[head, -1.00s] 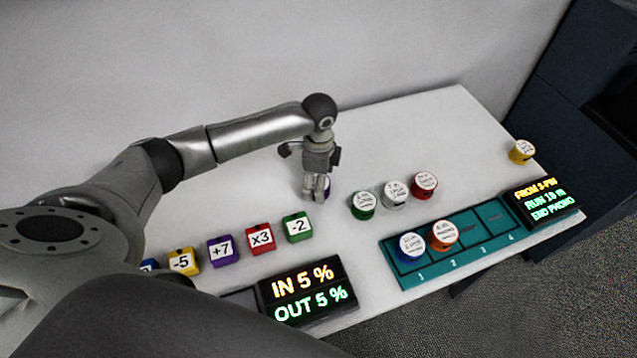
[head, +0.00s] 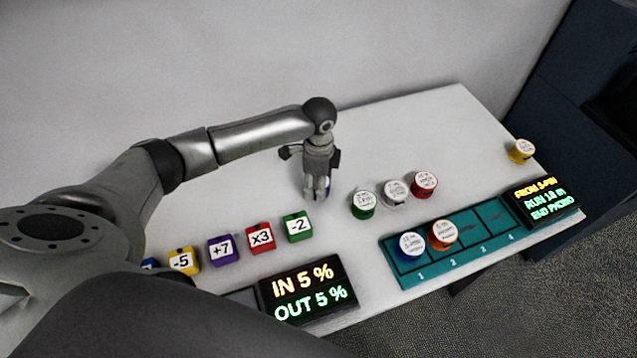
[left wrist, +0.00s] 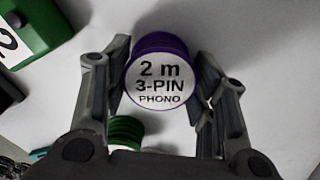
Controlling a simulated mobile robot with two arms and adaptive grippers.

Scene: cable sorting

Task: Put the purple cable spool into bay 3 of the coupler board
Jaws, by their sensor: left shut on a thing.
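The purple cable spool (left wrist: 160,78) has a white top reading "2 m 3-PIN PHONO" and sits between the fingers of my left gripper (left wrist: 165,92) in the left wrist view. In the head view my left gripper (head: 317,194) is shut on it, pointing down at the white table, and mostly hides it. I cannot tell whether the spool touches the table. The teal coupler board (head: 400,279) lies at the right front. Bay 3 (head: 471,229) is empty. A blue spool (head: 410,246) is in bay 1 and an orange one (head: 442,236) in bay 2. My right gripper is not in view.
Green (head: 363,203), white (head: 395,193) and red (head: 424,185) spools stand between my left gripper and the board. A yellow spool (head: 521,151) stands at the far right. Numbered blocks and a display (head: 307,290) are at the front; another display (head: 541,202) is beside bay 4.

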